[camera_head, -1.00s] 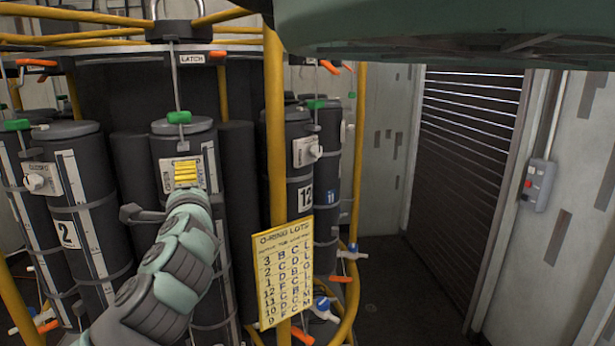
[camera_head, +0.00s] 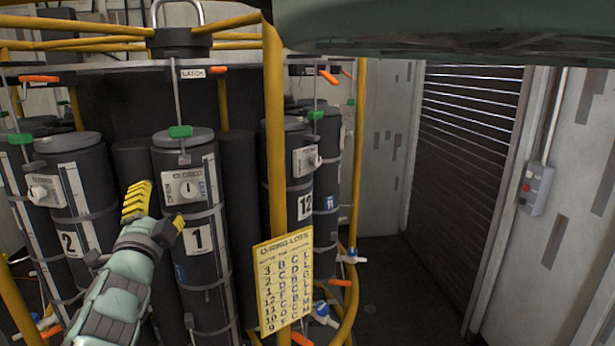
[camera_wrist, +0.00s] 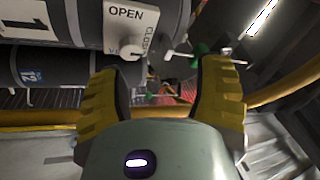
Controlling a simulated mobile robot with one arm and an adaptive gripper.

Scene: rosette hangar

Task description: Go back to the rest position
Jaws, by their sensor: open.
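My gripper (camera_head: 155,208) has yellow ribbed fingers and is in front of the rack, between cylinder 2 (camera_head: 84,185) and cylinder 1 (camera_head: 203,268). In the wrist view my gripper (camera_wrist: 165,95) is open, with its two yellow fingers wide apart and nothing held between them. Cylinder 1 carries a white valve plate (camera_head: 190,187) marked OPEN and CLOSED with a small white knob. In the wrist view that plate (camera_wrist: 128,22) and its knob lie beyond the fingers, apart from them.
Yellow rails (camera_head: 273,130) frame the rack. A yellow O-ring lots card (camera_head: 283,278) hangs at the front. Cylinder 12 (camera_head: 299,180) stands right of the rail. A dark shutter (camera_head: 465,160) and a grey switch box (camera_head: 537,188) are at the right. Dark floor (camera_head: 385,285) there is clear.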

